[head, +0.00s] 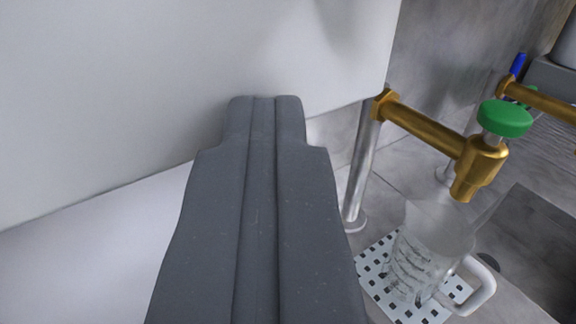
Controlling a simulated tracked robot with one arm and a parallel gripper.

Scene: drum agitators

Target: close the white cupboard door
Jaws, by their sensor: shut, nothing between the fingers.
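The white cupboard door (150,80) fills the upper left of the head view as a large flat panel. Its bottom edge slants up from the left side toward the brass tap, and its right edge shows near the top middle. My gripper (265,100) is shut and empty, with its dark grey fingers together. The fingertips lie in front of the lower part of the door, and I cannot tell whether they touch it. The fingers hide part of the door's bottom edge. The door's hinge and the cupboard's opening are not clearly visible.
A brass tap (430,127) with a green knob (505,118) stands on a metal post (361,170) to the right. Below it a clear jug (432,250) stands on a perforated white mat (377,262). A dark sink (535,250) is at far right. A white surface (90,260) lies lower left.

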